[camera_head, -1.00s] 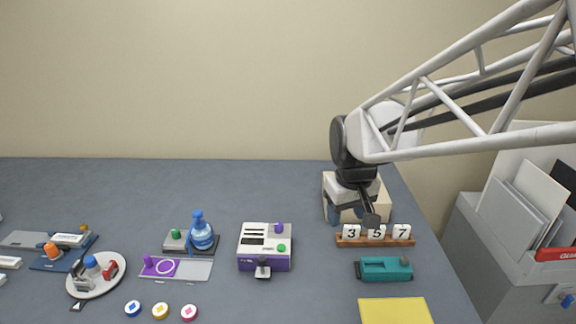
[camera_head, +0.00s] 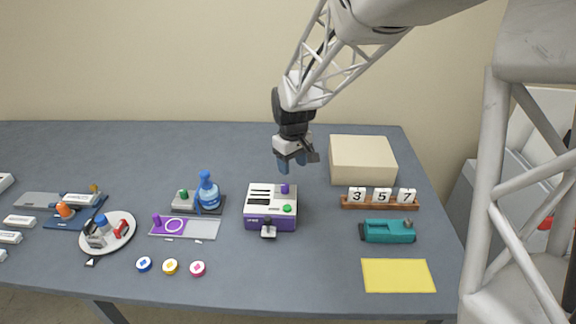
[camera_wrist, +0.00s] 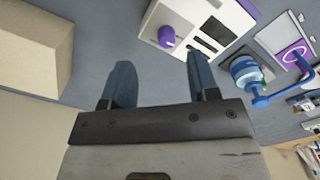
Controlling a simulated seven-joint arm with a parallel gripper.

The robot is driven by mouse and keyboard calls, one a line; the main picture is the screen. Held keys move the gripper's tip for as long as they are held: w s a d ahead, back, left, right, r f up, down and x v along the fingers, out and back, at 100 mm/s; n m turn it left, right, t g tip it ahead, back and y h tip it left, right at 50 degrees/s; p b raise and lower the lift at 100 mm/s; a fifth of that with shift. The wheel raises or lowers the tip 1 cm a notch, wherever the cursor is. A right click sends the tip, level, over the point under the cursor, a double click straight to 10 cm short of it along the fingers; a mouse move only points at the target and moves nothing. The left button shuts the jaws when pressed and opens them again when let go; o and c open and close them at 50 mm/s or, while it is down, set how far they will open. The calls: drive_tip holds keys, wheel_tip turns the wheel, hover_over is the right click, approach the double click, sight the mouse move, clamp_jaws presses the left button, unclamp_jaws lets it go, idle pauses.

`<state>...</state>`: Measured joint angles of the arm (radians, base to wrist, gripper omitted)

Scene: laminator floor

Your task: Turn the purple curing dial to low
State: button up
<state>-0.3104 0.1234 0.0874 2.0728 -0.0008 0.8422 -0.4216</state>
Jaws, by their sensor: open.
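The purple curing dial (camera_head: 284,188) sits on top of a white and purple machine (camera_head: 257,222), toward its back right corner. A green knob (camera_head: 288,209) is in front of it on the same machine. In the wrist view the dial (camera_wrist: 167,37) shows as a purple knob on the white casing (camera_wrist: 185,18). My gripper (camera_head: 293,163) is open and empty, above and behind the machine, apart from the dial. Its two blue fingers (camera_wrist: 160,80) show in the wrist view, with the dial beyond them. The dial's setting is too small to read.
A beige box (camera_head: 362,160) stands to the right of my gripper. Number blocks on a wooden rack (camera_head: 380,203) and a teal device (camera_head: 388,231) are right of the machine. Table behind the machine is clear.

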sight(285, 185)
drive_tip(key=shift+w+a+f+n, duration=0.3)
drive_tip(key=shift+w+a+f, duration=0.6)
drive_tip(key=shift+a+f, duration=0.2)
drive_tip(key=shift+f, duration=3.85)
drive_tip(key=c, duration=0.9)
